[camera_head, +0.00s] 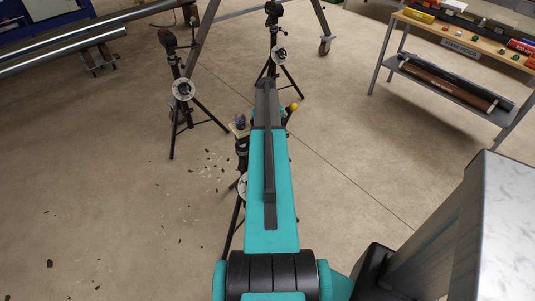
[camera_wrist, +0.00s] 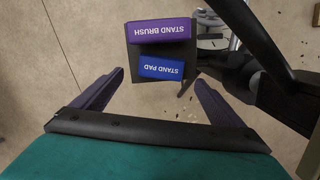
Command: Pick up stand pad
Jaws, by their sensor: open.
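The stand pad (camera_wrist: 161,68) is a small blue block with white lettering in the wrist view. It sits on a small dark tray (camera_wrist: 160,49), in front of the stand brush (camera_wrist: 160,31), a purple block. My gripper (camera_wrist: 158,78) is open, with one purple-grey finger at each side of the picture. The pad appears between the fingertips, nearer the top of the picture, with no visible contact. The gap in depth is hard to judge. In the head view my arm hides the pad and the tray.
Black tripod parts (camera_wrist: 265,85) stand close at the right in the wrist view. In the head view, two tripods (camera_head: 183,88) (camera_head: 279,54) stand beyond my arm. A shelf (camera_head: 450,38) is at the upper right. Long pipes (camera_head: 60,50) lie upper left. Open floor surrounds them.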

